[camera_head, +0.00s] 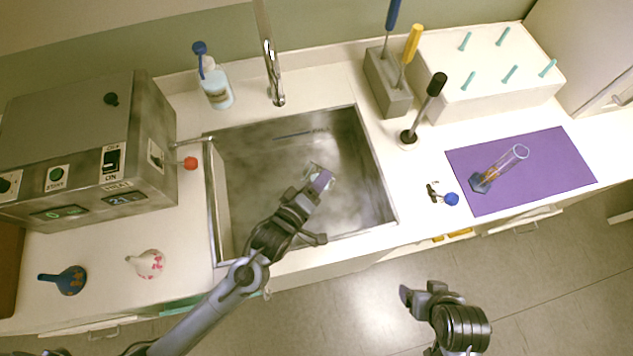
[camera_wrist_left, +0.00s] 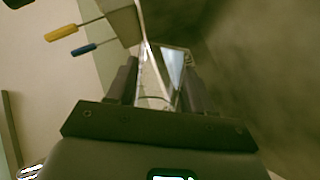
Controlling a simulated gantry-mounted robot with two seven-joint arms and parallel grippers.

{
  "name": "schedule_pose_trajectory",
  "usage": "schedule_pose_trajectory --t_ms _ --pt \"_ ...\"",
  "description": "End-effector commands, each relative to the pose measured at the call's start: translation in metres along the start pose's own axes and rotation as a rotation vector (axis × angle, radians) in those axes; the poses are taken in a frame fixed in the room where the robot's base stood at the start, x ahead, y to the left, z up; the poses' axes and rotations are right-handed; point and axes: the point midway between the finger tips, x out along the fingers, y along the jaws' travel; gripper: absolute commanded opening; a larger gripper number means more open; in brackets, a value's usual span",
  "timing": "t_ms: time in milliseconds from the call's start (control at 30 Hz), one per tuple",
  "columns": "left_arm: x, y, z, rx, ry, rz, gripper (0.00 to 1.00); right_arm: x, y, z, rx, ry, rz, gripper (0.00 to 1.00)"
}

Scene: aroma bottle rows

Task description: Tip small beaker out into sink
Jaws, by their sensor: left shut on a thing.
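The small clear beaker (camera_head: 327,175) is between the fingers of my left gripper (camera_head: 313,188), over the sink (camera_head: 387,190). My left gripper is shut on it. The beaker looks tilted; I cannot make out any contents. In the left wrist view the beaker (camera_wrist_left: 165,75) shows as clear glass between the two dark fingers (camera_wrist_left: 157,85). My right gripper (camera_head: 422,292) is in front of the counter, low in the head view, away from the sink. I cannot tell whether its fingers are open.
A faucet (camera_head: 268,60) stands behind the sink, with a soap bottle (camera_head: 216,88) to its left. A grey control box (camera_head: 90,150) borders the sink on the left. A screwdriver block (camera_head: 388,85) and a purple mat (camera_head: 550,175) with a glass cylinder (camera_head: 505,165) are to the right.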

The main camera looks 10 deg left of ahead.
Motion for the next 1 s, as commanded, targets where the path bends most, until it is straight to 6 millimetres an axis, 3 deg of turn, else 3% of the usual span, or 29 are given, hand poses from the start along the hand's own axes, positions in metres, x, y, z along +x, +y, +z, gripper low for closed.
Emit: schedule_pose_trajectory --t_ms 167,600,1000 --pt "0.001 -0.002 0.001 -0.020 -0.002 0.008 0.04 0.007 0.001 0.003 -0.005 -0.001 0.004 0.82" --pt "-0.004 0.004 -0.011 -0.217 -0.028 0.078 0.04 -0.006 0.002 -0.001 -0.007 -0.001 0.006 0.82" --pt "-0.004 0.004 -0.012 -0.241 -0.032 0.087 0.04 -0.005 0.000 -0.002 0.000 0.000 0.000 0.82"
